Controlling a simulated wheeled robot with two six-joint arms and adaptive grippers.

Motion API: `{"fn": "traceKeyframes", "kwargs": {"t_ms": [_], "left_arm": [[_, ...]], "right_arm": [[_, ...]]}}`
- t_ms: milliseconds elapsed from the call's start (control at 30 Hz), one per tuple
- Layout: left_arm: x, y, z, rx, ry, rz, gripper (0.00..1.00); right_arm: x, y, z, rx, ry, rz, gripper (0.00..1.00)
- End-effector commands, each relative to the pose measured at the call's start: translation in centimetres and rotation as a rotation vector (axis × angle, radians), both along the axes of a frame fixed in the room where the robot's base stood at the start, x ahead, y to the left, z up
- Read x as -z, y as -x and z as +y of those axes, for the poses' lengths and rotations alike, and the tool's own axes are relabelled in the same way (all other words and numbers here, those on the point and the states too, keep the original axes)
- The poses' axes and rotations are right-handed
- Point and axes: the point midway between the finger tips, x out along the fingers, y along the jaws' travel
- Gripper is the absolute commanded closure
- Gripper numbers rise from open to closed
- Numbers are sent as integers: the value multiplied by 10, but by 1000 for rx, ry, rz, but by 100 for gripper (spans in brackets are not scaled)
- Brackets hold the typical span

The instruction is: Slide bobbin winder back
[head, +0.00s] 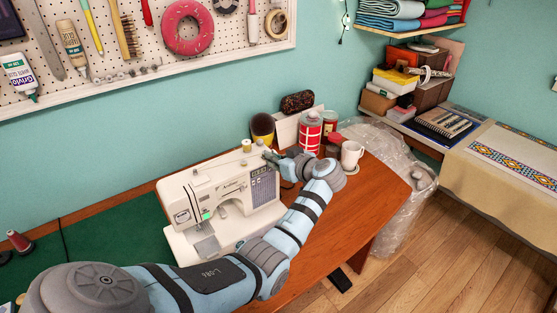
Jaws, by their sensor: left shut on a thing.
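A white sewing machine (200,195) stands on the wooden table, with a small spool on its top. My left arm reaches in from the lower left across the front of the machine. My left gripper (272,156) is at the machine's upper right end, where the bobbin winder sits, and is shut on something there. The winder itself is too small and too covered by the gripper to make out. My right gripper is not in view.
A green mat (120,245) lies at left. The table's right front (375,205) is clear.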

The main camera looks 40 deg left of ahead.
Motion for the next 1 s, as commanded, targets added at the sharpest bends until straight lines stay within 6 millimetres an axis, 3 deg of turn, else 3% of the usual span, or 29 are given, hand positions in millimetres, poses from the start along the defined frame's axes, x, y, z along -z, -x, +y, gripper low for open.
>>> {"fn": "traceKeyframes", "kwargs": {"t_ms": [33, 100, 200, 567, 900, 1000], "left_arm": [[0, 1, 1, -4, -3, 4, 100], [0, 0, -1, -1, -4, 4, 83], [-1, -2, -3, 3, -4, 3, 72], [-5, -2, -12, 9, -4, -1, 72], [-36, 23, -86, 6, 2, -1, 72], [-43, 28, -100, 5, 0, 0, 72]], "right_arm": [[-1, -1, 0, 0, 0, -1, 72], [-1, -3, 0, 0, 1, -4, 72], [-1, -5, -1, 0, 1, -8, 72], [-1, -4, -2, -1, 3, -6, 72], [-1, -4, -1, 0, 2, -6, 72], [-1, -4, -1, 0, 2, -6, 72]]}}
